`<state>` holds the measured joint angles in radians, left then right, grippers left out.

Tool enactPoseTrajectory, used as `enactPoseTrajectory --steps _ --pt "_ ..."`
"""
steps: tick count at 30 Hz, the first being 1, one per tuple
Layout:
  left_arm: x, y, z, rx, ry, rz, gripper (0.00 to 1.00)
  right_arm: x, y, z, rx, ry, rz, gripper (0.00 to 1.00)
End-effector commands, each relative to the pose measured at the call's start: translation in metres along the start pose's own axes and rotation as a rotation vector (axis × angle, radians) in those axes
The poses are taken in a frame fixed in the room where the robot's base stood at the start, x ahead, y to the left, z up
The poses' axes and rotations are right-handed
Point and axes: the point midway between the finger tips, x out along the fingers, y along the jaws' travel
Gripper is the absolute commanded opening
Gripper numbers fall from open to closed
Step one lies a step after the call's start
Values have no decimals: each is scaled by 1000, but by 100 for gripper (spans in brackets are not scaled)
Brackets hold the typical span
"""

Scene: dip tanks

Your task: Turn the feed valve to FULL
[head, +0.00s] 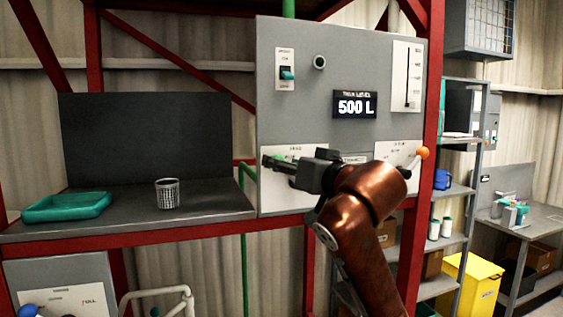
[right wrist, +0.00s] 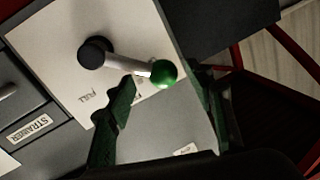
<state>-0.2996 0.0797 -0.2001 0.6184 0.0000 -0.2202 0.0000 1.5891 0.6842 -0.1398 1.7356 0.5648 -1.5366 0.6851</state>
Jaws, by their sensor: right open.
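The feed valve is a lever with a dark round hub (right wrist: 95,53), a pale metal arm and a green ball knob (right wrist: 164,73), seen in the right wrist view. It is mounted on a white plate (right wrist: 50,45) with a FULL marking near the lever. My right gripper (right wrist: 166,82) is open, with its dark green fingers on either side of the knob; I cannot tell whether they touch it. In the head view my right gripper (head: 277,162) is in front of the lower left plate of the grey panel (head: 300,100), hiding most of the lever. My left gripper is out of view.
The panel carries a teal switch (head: 287,73), a display (head: 355,105) reading 500 L and an orange-knobbed lever (head: 422,153) at right. A teal tray (head: 66,207) and a mesh cup (head: 167,194) stand on the left bench. A red post (head: 433,90) stands right of the panel.

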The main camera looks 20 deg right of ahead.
Motion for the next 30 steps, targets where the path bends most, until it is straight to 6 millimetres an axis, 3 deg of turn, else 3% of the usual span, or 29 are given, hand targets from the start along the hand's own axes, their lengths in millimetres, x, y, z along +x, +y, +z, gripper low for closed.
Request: enactPoseTrajectory --steps 5,13,30 --pt "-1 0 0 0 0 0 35 13 -1 0 0 0 -1 49" --pt "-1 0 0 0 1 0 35 14 -1 0 1 1 -2 49" --pt "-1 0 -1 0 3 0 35 14 -2 0 1 -1 -3 10"
